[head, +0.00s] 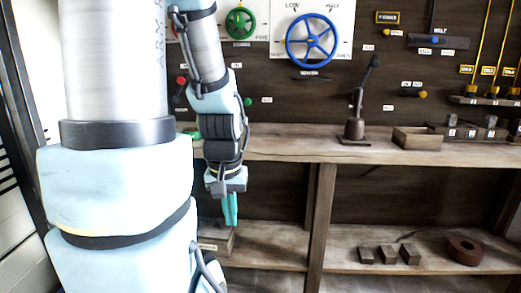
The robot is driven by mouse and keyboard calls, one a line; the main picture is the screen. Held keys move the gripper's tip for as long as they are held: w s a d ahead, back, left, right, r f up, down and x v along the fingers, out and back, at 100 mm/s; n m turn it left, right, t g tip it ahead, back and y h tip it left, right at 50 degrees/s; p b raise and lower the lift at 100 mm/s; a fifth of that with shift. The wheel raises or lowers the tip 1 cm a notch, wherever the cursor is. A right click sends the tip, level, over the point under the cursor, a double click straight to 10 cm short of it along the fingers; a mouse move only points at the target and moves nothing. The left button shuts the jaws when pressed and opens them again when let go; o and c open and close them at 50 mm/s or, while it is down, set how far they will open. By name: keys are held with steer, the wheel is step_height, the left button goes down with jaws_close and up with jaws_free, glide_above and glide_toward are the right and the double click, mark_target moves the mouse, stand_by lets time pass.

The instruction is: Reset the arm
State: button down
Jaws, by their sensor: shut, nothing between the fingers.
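My arm fills the left part of the head view, with large white and pale blue links close to the camera. Its far end hangs down in front of the bench. My gripper (231,210) points downward with teal fingers, just below the level of the bench top's front edge. The fingers are together and hold nothing. My arm hides the left part of the bench and some of the wall panel behind it.
A wooden bench (290,145) runs along the wall, with a lever (355,110) and a wooden box (417,138) on it. The lower shelf (345,262) holds small blocks (388,254) and a brown ring (465,250).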

step_height(320, 180, up, 14)
steer(key=p, duration=1.2)
stand_by(0.9)
